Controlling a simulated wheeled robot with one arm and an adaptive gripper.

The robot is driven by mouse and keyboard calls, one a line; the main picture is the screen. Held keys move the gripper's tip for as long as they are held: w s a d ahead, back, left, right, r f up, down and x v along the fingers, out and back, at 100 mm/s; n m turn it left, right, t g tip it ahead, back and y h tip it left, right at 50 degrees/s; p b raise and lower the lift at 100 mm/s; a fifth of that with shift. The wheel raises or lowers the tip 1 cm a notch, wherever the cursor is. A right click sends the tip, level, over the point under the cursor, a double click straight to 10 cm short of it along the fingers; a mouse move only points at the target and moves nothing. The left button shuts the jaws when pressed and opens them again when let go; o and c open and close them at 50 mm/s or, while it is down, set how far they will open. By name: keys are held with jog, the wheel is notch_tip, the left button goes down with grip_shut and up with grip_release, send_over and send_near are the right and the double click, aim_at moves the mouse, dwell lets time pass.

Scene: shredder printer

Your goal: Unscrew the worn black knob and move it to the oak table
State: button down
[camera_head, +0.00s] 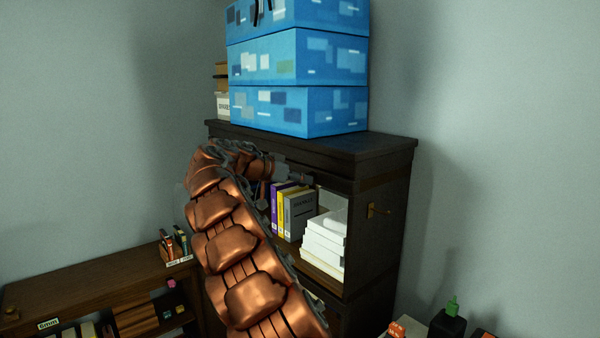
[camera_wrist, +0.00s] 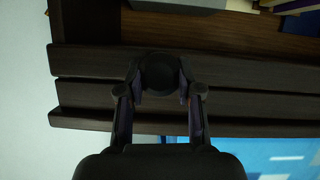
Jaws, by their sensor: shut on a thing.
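The round black knob (camera_wrist: 160,73) is between the fingertips of my gripper (camera_wrist: 161,84) in the wrist view, and the fingers are shut on it. It is in front of the dark cabinet's top trim (camera_wrist: 245,85); whether it touches the cabinet I cannot tell. In the head view my gripper (camera_head: 298,176) is at the upper front of the dark cabinet (camera_head: 377,215), just under its top. I cannot make out the knob there. No piece of furniture in view can be told for sure to be the oak table.
Blue patterned boxes (camera_head: 298,108) are stacked on the cabinet. Its shelf holds upright binders (camera_head: 298,215) and a stack of white paper (camera_head: 324,245). A low brown bookcase (camera_head: 85,270) stands at left, its top largely bare. Small dark and orange items (camera_head: 447,322) show at lower right.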

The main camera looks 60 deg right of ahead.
jog(key=shift+s+d+n+g+p, duration=0.15)
jog(key=shift+n+g+p, duration=0.6)
jog(key=shift+p, duration=1.05)
jog(key=shift+f+n+p, duration=0.15)
jog(key=shift+n+p, duration=0.2)
jog(key=shift+p, duration=0.05)
jog(key=shift+w+f+n+g, duration=0.15)
jog(key=shift+w+n+g, duration=0.05)
jog(key=shift+n+g, duration=0.55)
jog(key=n+g, duration=0.1)
jog(key=n, duration=0.2)
jog(key=c, duration=0.8)
grip_release()
jog(key=shift+s+d+g, duration=0.1)
jog(key=shift+g, duration=0.2)
jog(key=o, duration=0.4)
jog(key=shift+r, duration=0.2)
jog(key=shift+o, duration=0.2)
